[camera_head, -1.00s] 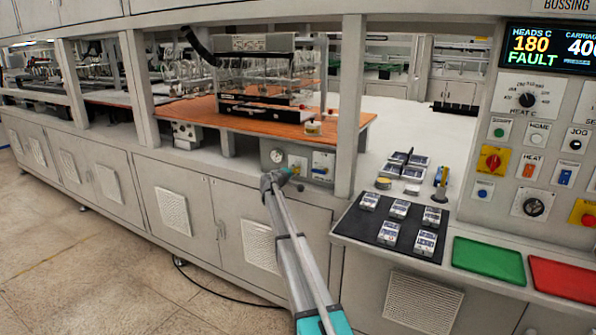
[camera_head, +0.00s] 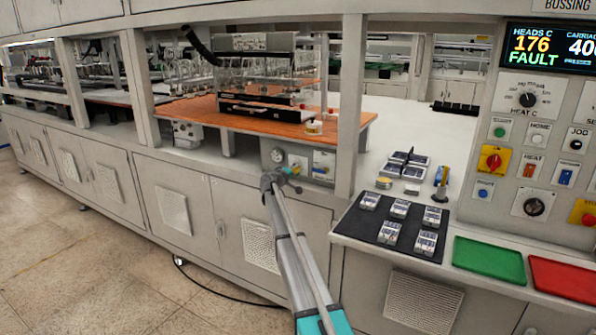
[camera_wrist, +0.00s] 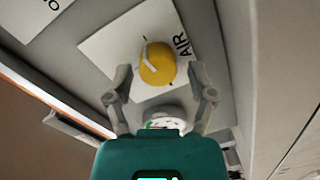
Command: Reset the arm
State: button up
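My gripper (camera_wrist: 162,76) is open in the wrist view, its two grey fingers spread apart. A yellow round knob (camera_wrist: 158,66) on a white plate marked AIR (camera_wrist: 112,45) shows between and beyond the fingertips. A pale mark runs across the knob. I cannot tell whether the fingers touch it, and nothing is seen gripped. In the head view my arm reaches to the front panel under the orange table, with my gripper (camera_head: 286,186) just below the small valve plates; its fingers are too small to read there.
A round gauge (camera_head: 277,155) and a second plate (camera_head: 323,163) sit beside the valve. A post (camera_head: 350,105) stands to the right. A black mat (camera_head: 380,225) holds several small boxes, near green (camera_head: 488,259) and red (camera_head: 565,279) trays. The display (camera_head: 548,47) reads HEADS C 176, FAULT.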

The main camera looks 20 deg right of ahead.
jog(key=shift+d, duration=0.1)
dwell(0.4)
jog(key=shift+s, duration=0.5)
jog(key=s+a+f+m+g+y+p, duration=0.1)
jog(key=s+a+f+g+y+p, duration=0.1)
jog(key=s+a, duration=0.8)
jog(key=s+a+f+g+y+p, duration=0.2)
jog(key=s+a+g+y+p, duration=0.3)
jog(key=s, duration=2.2)
jog(key=s+a+f+m+g+y+p, duration=0.1)
jog(key=s+a+f+g+y+p, duration=0.2)
jog(key=s+a, duration=1.2)
jog(key=s+y, duration=0.3)
jog(key=s, duration=0.1)
jog(key=shift+s+m+y, duration=0.2)
jog(key=shift+m+y, duration=0.1)
jog(key=shift+y, duration=0.1)
jog(key=shift+d, duration=0.1)
jog(key=c, duration=0.3)
jog(key=shift+c, duration=0.2)
